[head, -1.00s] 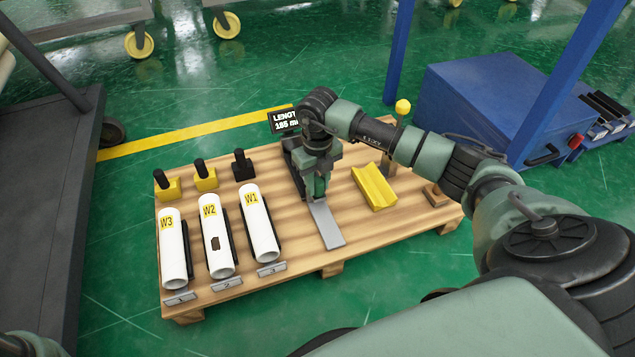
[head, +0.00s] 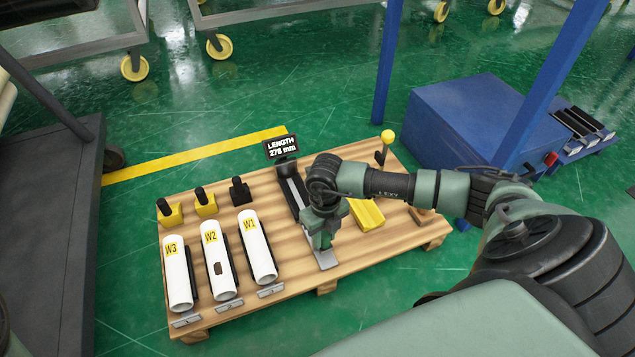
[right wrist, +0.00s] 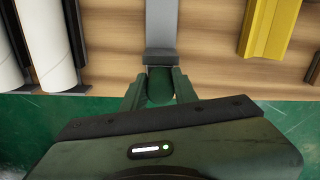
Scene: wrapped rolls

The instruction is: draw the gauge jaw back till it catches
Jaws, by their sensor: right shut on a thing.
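The length gauge lies on the wooden pallet, with its dark rail (head: 291,190) running toward me to a flat grey end (head: 327,261). Its display (head: 281,147) reads about 278 mm. My right gripper (head: 318,238) is over the near part of the gauge in the head view and hides the jaw there. In the right wrist view, the gripper (right wrist: 160,88) is shut on the dark green grip of the gauge jaw (right wrist: 159,80). A grey block (right wrist: 160,55) and the grey rail (right wrist: 161,25) lie just beyond it. My left gripper is not in view.
White rolls W1 (head: 258,245), W2 (head: 219,260) and W3 (head: 177,275) lie in holders left of the gauge. A yellow V-block (head: 367,214) sits close to its right. A yellow-knobbed post (head: 387,138) stands behind. Bare pallet (head: 395,235) shows at the right.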

